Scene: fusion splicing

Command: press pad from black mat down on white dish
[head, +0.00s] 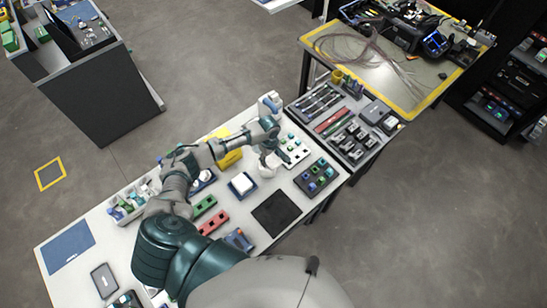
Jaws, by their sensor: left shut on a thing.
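My left gripper (268,157) reaches over the table and points down, just above a small white dish (267,171). It is shut on the pad, which is too small and too covered by the fingers to make out. I cannot tell whether the pad touches the dish. The black mat (276,214) lies flat nearer to me, and nothing shows on it. My right gripper is not in view.
A blue tray with a white block (242,184) stands left of the dish. A dark tray with coloured parts (317,176) stands to the right, and a white tray (294,149) behind. Green (204,206) and red (213,222) holders lie nearer to me.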

